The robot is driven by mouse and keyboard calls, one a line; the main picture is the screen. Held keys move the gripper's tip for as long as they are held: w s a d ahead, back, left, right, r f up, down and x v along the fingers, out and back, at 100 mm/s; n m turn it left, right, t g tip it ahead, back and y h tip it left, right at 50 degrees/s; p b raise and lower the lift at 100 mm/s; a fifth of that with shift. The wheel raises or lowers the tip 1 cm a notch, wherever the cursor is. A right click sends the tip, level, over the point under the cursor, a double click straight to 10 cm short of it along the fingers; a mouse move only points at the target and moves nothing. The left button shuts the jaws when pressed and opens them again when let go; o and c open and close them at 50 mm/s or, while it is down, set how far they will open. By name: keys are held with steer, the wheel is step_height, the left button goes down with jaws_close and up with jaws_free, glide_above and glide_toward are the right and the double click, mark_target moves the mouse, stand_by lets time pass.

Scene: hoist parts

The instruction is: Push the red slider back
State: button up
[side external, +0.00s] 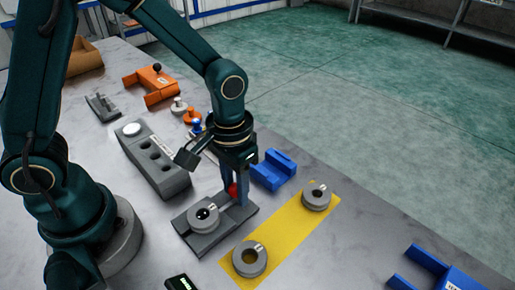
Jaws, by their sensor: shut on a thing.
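The red slider (232,189) shows as a small red knob at the far end of a dark grey base plate (222,233) on the table. A grey ring-shaped part (204,218) sits on the near left part of that plate. My gripper (236,195) points down over the plate, with its fingers shut around the red knob. The fingers hide much of the slider, and its track cannot be seen clearly.
A yellow mat (283,238) with two grey rings lies right of the plate. A blue block (274,170) stands close behind my gripper. A grey holed block (155,160) is to the left. An orange bracket (152,86) is farther back, and a blue holder (432,272) is at front right.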

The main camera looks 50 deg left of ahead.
steer(key=shift+s, duration=0.35)
stand_by(0.7)
steer(key=o, duration=0.9)
steer(key=shift+o, duration=0.2)
steer(key=shift+w+r, duration=0.1)
steer(key=shift+r, duration=3.4)
